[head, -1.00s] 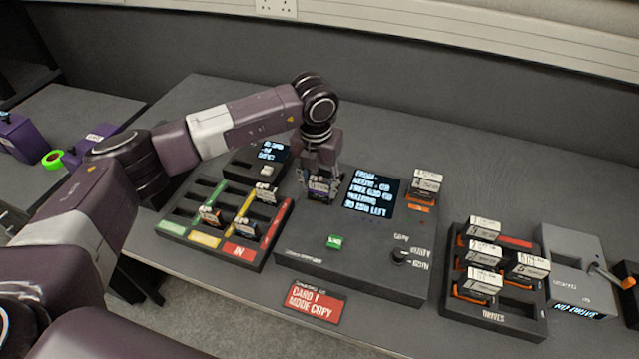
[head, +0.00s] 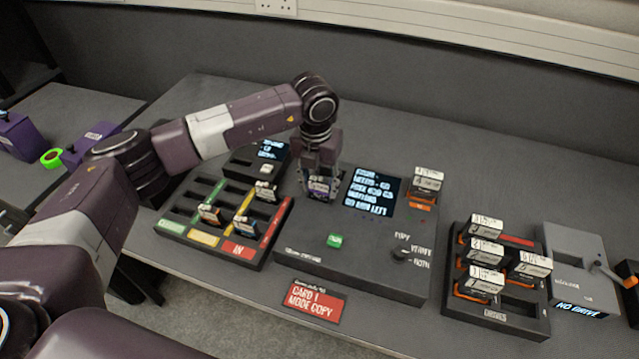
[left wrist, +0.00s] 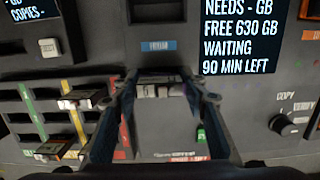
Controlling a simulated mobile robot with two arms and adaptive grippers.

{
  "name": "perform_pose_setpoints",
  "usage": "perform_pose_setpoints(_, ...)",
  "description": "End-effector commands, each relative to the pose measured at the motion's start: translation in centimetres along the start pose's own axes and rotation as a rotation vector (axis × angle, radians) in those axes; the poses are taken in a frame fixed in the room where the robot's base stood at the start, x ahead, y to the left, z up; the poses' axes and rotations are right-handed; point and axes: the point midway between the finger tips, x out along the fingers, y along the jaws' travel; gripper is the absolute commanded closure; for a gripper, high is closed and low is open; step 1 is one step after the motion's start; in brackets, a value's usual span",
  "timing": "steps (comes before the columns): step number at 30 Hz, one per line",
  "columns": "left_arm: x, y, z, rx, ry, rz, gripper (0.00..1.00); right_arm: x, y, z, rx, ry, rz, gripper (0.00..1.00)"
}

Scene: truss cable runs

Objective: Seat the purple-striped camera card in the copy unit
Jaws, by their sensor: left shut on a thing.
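My left gripper (head: 320,192) is shut on the camera card (head: 319,187), which shows a purple band on its label. The card hangs upright over the left part of the dark copy unit (head: 310,258). In the left wrist view the left gripper (left wrist: 165,92) holds the card (left wrist: 160,90) by its top end. An open slot (left wrist: 157,10) with a blue label (left wrist: 158,45) lies above the card in that view, apart from it. The card's lower end is hidden, so I cannot tell whether it touches the unit. My right gripper is not in view.
A card tray (head: 210,245) with coloured stripes and several cards stands left of the unit. A drive (head: 425,185) stands upright at the unit's right. A rack (head: 512,317) with several drives and a grey box (head: 575,265) are farther right. A red sign (head: 314,301) is in front.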

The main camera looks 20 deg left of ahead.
Motion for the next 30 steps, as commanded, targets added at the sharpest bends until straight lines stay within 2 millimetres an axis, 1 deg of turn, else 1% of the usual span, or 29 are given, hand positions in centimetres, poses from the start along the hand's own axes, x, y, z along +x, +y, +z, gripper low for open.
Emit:
perform_pose_setpoints(7, 0.05, 0.0, 0.01, 0.0, -0.001, 0.0, 0.85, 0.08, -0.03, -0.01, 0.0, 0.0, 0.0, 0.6)
perform_pose_setpoints(18, 0.72, -0.01, -0.07, 0.0, -0.001, 0.0, 0.85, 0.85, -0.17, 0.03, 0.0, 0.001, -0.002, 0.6)
perform_pose_setpoints(29, 0.66, -0.02, -0.06, 0.0, -0.001, 0.0, 0.85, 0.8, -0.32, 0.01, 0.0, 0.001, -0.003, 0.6)
perform_pose_setpoints(30, 0.67, -0.02, -0.06, 0.0, -0.001, 0.0, 0.56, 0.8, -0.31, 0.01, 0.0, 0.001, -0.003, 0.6)
